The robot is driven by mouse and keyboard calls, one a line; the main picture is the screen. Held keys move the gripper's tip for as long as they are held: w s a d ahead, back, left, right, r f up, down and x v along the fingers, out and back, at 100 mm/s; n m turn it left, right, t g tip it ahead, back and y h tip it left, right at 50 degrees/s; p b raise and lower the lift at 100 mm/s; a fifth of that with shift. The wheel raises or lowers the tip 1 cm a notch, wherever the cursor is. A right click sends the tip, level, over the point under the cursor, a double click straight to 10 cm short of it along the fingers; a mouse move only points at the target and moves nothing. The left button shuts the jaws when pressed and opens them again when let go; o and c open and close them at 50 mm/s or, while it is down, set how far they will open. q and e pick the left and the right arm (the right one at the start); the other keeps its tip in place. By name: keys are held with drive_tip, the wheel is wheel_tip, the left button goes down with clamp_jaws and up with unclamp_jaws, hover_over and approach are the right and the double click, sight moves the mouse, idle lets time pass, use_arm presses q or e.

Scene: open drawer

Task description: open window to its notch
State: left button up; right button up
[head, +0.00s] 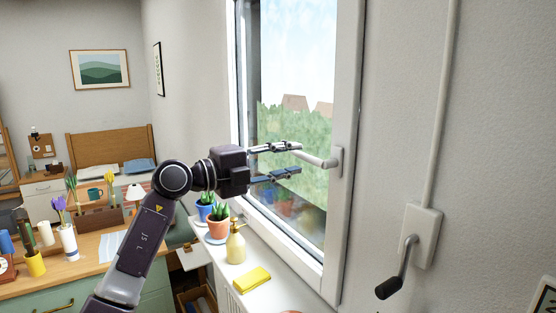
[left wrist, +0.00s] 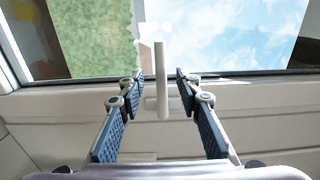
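The window (head: 348,120) is a tall white-framed pane with greenery and sky behind it. Its sash looks closed or nearly so; I cannot tell exactly. Its white lever handle (head: 318,160) points left, roughly level, from a plate on the right side of the frame. My left gripper (head: 296,160) is open, with its fingers reaching toward the handle's free end. In the left wrist view the handle (left wrist: 162,90) stands between the two spread fingers (left wrist: 161,78), with gaps visible on both sides. My right gripper is not in view.
On the sill below stand a yellow soap bottle (head: 236,243), a yellow sponge (head: 252,280) and potted plants (head: 217,221). A dark crank (head: 400,268) sticks out from a wall box (head: 423,235) at right. A desk (head: 60,275) with several items stands at left.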

sight(300, 157)
use_arm(q)
drive_tip(key=p+x, duration=0.1)
drive_tip(key=x, duration=0.1)
drive_tip(key=shift+w+d+r, duration=0.15)
drive_tip(key=shift+d+r, duration=0.05)
drive_tip(key=shift+d, duration=0.05)
drive_tip(key=shift+p+x, duration=0.4)
drive_tip(key=shift+x, duration=0.5)
drive_tip(key=shift+f, duration=0.15)
drive_tip(key=shift+c, duration=0.3)
clamp_jaws()
